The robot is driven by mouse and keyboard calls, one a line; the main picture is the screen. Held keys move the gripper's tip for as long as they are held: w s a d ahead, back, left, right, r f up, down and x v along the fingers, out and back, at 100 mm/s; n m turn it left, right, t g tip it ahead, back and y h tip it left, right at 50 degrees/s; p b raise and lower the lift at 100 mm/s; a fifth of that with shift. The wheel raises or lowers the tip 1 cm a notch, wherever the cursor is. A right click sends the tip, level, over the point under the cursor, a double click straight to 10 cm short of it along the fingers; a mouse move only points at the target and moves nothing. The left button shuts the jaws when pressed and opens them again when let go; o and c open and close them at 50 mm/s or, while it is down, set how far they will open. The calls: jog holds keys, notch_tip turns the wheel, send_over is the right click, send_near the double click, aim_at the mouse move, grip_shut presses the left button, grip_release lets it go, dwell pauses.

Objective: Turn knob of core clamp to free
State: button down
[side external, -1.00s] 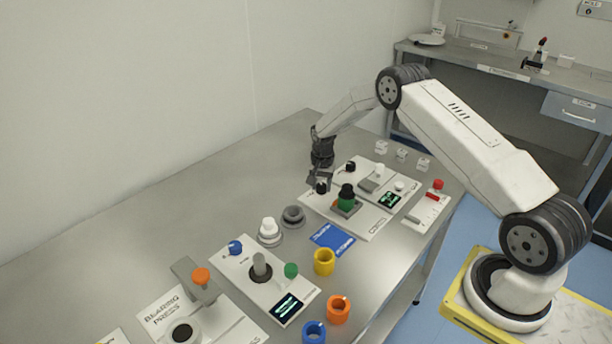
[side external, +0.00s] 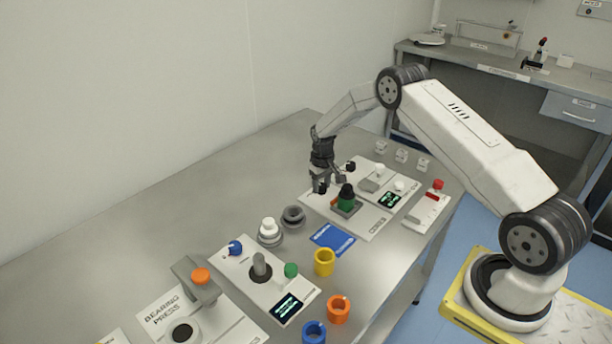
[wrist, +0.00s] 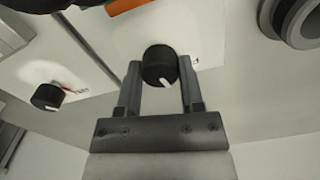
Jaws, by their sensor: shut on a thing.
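A black round knob (wrist: 160,66) with a white pointer mark sits on the light panel, between the two fingers of my gripper (wrist: 160,80) in the wrist view. My gripper is shut on it, one finger on each side. The pointer mark faces the lower edge of the picture, slightly right. A small label beside the knob is partly hidden by the right finger. In the side view, my gripper (side external: 328,184) is low at the panel's (side external: 374,230) left corner. A second black knob (wrist: 47,97) with a red mark and a label beside it is at left.
A green cylinder with a black top (side external: 346,200) stands on the panel close to my gripper. An orange part (wrist: 128,6) shows at the wrist view's top edge. A grey ring (side external: 293,215) and a white-topped part (side external: 269,229) stand nearby. The table at left is clear.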

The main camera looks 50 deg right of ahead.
aim_at(322, 185)
jog(key=n, duration=0.5)
jog(key=shift+n, duration=0.3)
dwell(0.4)
jog(key=shift+c, duration=1.1)
grip_release()
jog(key=shift+r, duration=0.1)
jog(key=shift+r, duration=3.85)
